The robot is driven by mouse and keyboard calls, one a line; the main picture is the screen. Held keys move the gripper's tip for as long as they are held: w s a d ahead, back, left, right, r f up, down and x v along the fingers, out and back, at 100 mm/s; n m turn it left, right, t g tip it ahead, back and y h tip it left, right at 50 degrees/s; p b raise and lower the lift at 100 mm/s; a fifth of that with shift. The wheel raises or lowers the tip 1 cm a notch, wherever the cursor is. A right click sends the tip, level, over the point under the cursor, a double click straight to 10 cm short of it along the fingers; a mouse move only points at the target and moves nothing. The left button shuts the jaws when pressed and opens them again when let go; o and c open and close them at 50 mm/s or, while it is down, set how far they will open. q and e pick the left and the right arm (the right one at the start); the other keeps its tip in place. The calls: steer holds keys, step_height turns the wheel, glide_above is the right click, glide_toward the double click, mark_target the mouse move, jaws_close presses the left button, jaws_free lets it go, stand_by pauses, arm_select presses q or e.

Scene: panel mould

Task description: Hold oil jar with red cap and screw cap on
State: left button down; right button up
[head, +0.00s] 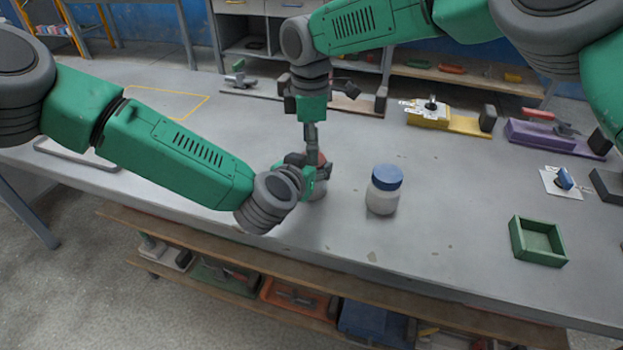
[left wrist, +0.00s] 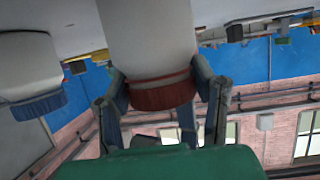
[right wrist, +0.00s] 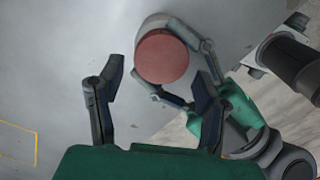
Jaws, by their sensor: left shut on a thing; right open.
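The white oil jar (head: 318,192) with the red cap (head: 317,159) stands upright on the bench, partly hidden by my grippers. The left wrist view shows the jar (left wrist: 150,35) inverted, with the red cap (left wrist: 163,94) sitting on its mouth. My left gripper (head: 308,178) is shut on the jar from the left, fingers on both sides near the cap. My right gripper (head: 311,140) is above the cap, pointing down. In the right wrist view its fingers (right wrist: 155,95) are apart and empty, with the round cap top (right wrist: 162,57) beyond them. I cannot tell how tightly the cap sits.
A white jar with a blue cap (head: 384,189) stands just right of the grippers. A green box (head: 538,241) is at the bench's right front. Yellow (head: 428,117) and purple (head: 545,136) fixtures lie farther back. The bench between the blue-capped jar and green box is clear.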

steer(key=shift+f, duration=1.7)
steer(key=c, duration=1)
steer(key=m, duration=0.4)
steer(key=shift+c, duration=0.3)
steer(key=m, duration=0.6)
steer(key=shift+w, duration=0.1)
steer(key=shift+d, duration=0.1)
steer(key=o, duration=1.3)
